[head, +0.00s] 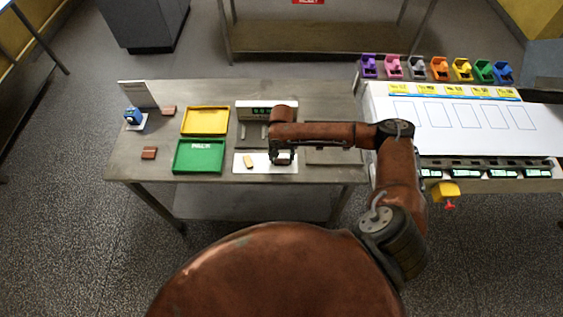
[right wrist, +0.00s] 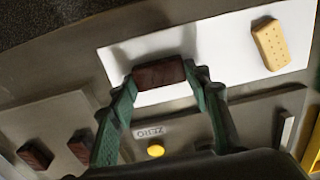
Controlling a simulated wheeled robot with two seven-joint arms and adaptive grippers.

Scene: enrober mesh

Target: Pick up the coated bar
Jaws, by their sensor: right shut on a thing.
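My right gripper (head: 281,158) is over the white sheet at the front of the table, with its arm reaching in from the right. In the right wrist view its two green fingers (right wrist: 159,78) are shut on the ends of a dark brown coated bar (right wrist: 159,73). The bar is over the white sheet (right wrist: 215,45); I cannot tell whether it touches it. A pale uncoated biscuit bar (right wrist: 271,45) lies on the same sheet, apart from the gripper, and shows in the head view (head: 249,161). My left gripper is not in view.
A scale (head: 262,112) stands behind the gripper. A green tray (head: 199,168) and a yellow tray (head: 205,108) stand left. Coloured bins (head: 439,68) line the right table.

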